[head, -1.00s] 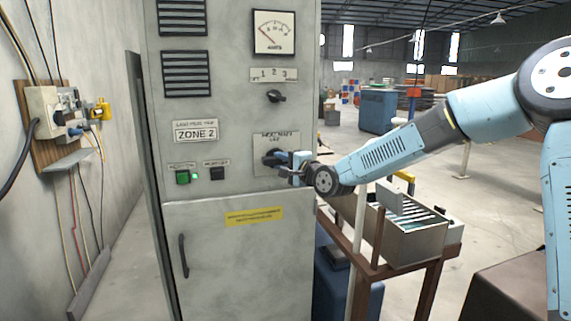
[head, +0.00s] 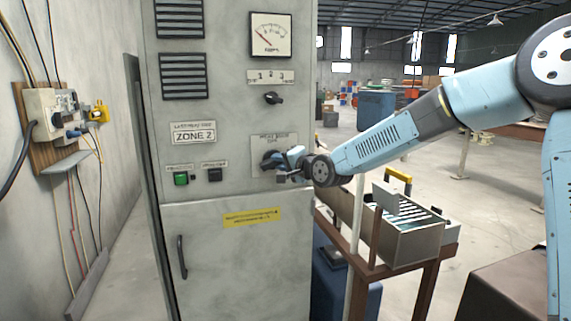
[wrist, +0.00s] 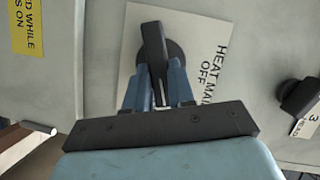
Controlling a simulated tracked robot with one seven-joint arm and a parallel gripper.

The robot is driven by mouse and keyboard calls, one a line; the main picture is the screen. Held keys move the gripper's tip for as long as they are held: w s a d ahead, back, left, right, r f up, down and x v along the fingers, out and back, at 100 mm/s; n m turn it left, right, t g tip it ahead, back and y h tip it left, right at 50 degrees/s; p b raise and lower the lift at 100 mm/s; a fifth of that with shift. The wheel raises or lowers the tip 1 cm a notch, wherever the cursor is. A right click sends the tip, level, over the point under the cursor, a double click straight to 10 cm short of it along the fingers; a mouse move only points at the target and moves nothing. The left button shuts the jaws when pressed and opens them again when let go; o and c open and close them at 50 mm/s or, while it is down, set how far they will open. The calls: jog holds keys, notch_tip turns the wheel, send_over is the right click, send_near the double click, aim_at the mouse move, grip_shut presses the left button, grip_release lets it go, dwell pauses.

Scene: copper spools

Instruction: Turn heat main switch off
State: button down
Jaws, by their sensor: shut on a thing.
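The heat main switch is a black rotary handle (wrist: 152,45) on a round base, on a pale plate lettered "HEAT MAIN" and "OFF" (wrist: 215,70) in the wrist view. In the head view the switch (head: 269,157) is on the grey cabinet front, above the yellow label, partly covered by my gripper (head: 283,160). My gripper (wrist: 157,82) is shut on the handle, one blue finger on each side of its near end. In the wrist view the handle lies nearly in line with the fingers. The handle's gripped end is partly hidden.
A smaller black knob (head: 273,98) marked 1 2 3 sits above the switch, under a dial meter (head: 270,36). A lit green button (head: 181,179) and a black button (head: 215,175) are to the left. A bench with a metal box (head: 412,240) stands right of the cabinet.

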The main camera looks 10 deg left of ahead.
jog(key=shift+s+a+r+n+h, duration=0.1)
jog(key=shift+a+n+h, duration=0.1)
jog(key=shift+n+h, duration=0.7)
jog(key=shift+s+a+r+n+h, duration=0.2)
jog(key=shift+n+h, duration=0.25)
jog(key=shift+n, duration=1)
jog(key=shift+s+a+f+n+h, duration=0.1)
jog(key=shift+a+n+h, duration=0.15)
jog(key=shift+n+h, duration=0.65)
jog(key=shift+n+t, duration=0.3)
jog(key=shift+n, duration=0.75)
jog(key=shift+f+n+t+h, duration=0.15)
jog(key=shift+n+t+h, duration=0.25)
jog(key=shift+n+h, duration=0.35)
jog(key=shift+w+d, duration=0.1)
